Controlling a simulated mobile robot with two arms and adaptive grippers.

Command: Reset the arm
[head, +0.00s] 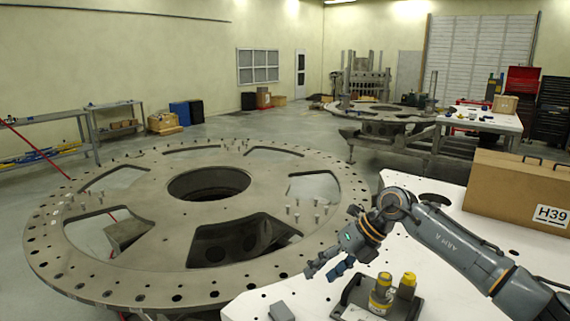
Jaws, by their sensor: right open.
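My right arm (455,245) reaches in from the right, over the white table (440,200). Its gripper (323,273) is open and looks empty, near the table's left edge and close to the rim of the turret plate (130,255). The plate is a large round grey metal disc with a central hole, wide cutouts and many rim holes. Several bolts stand upright on it. My left gripper is not in view.
A dark fixture with two yellow-topped cylinders (381,297) stands on the table, just below my right forearm. A grey block (281,312) sits at the table's front left. A cardboard box (515,190) marked H39 stands at the right. Shelves (45,150) are at the far left.

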